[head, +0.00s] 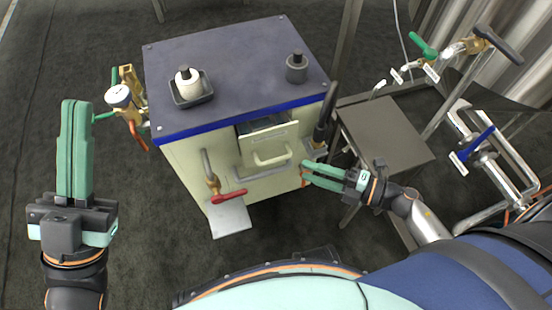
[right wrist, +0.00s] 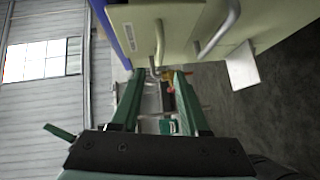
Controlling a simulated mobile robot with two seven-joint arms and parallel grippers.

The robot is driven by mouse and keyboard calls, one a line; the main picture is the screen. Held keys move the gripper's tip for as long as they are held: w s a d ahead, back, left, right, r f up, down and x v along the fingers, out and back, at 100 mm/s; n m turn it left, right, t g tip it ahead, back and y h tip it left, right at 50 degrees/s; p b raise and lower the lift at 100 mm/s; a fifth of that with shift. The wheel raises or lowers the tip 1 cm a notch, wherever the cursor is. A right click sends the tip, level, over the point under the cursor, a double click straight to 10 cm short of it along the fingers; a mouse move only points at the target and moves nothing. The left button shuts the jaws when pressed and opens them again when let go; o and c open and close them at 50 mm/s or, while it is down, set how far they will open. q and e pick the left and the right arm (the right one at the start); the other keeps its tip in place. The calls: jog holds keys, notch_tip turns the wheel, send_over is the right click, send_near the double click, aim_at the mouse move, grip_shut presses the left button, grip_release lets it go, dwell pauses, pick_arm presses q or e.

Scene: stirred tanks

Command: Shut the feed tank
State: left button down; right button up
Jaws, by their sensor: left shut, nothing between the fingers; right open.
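No tank in view can be read as the feed tank. Shiny metal tank walls (head: 510,55) stand at the upper right in the head view. Near them are a valve with a green handle (head: 424,46), one with a dark handle (head: 498,45) and one with a blue handle (head: 474,143). Their tags are too small to read. My right gripper (head: 306,172) is open and empty by the cabinet's right front; it also shows in the right wrist view (right wrist: 158,78). My left gripper (head: 75,103) is shut and empty, pointing up at the left.
A cream cabinet (head: 185,168) has a partly open drawer (head: 272,142) and a red-handled valve (head: 229,196) at its front. A white jar (head: 188,82) in a tray and a dark bottle (head: 297,66) stand on top. A gauge (head: 119,95) is at its left, a metal table (head: 385,135) at its right.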

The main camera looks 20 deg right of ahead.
aim_at(276, 161)
jog(key=b+x, duration=0.2)
jog(key=x, duration=0.8)
jog(key=shift+s, duration=0.1)
grip_shut()
dwell(1.1)
